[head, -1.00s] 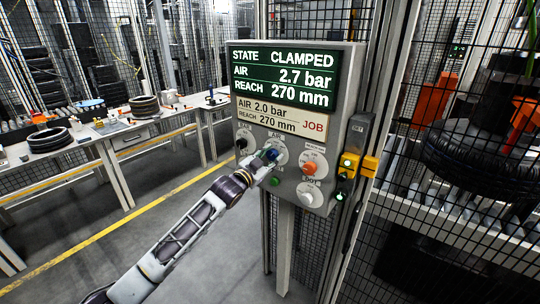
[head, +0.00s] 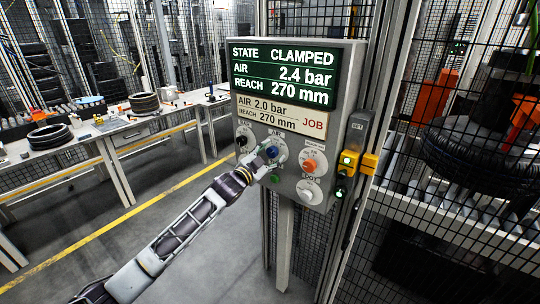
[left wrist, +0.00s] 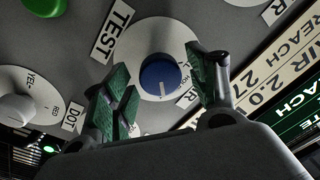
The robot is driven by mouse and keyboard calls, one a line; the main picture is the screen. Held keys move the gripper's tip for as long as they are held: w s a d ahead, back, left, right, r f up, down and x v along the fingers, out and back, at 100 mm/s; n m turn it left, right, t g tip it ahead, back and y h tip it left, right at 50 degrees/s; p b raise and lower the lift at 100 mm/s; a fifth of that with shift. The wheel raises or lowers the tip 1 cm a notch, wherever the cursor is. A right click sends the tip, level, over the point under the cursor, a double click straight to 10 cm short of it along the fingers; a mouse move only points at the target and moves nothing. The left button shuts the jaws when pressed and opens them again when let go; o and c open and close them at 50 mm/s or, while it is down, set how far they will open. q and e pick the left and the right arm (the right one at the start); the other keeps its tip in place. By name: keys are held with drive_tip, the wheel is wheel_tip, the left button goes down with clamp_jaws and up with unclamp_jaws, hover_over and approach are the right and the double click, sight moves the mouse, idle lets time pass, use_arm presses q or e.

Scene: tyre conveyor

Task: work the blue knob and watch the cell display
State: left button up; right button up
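The blue knob (head: 272,152) sits on a round white dial on the grey control box. In the left wrist view the blue knob (left wrist: 160,76) shows between my fingers, its white mark toward the picture's bottom. My left gripper (head: 262,162) is at the knob; in the wrist view its green-padded fingers (left wrist: 165,90) are apart, with visible gaps beside the knob. The cell display (head: 283,76) reads STATE CLAMPED, AIR 2.4 bar, REACH 270 mm. The job plate (head: 280,114) below reads AIR 2.0 bar, REACH 270 mm. My right gripper is out of view.
An orange knob (head: 309,166), a white knob (head: 311,192), a black knob (head: 242,141) and a green button (head: 275,178) surround the blue knob closely. A yellow switch unit (head: 349,160) stands right of the box. Wire mesh fencing is behind; a bench (head: 85,145) is left.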

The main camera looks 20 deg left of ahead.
use_arm(q)
drive_tip(key=shift+s, duration=0.1)
idle(0.3)
drive_tip(key=v, duration=1.1)
drive_tip(key=shift+s, duration=0.45)
idle(0.4)
drive_tip(key=shift+a, duration=0.1)
idle(0.5)
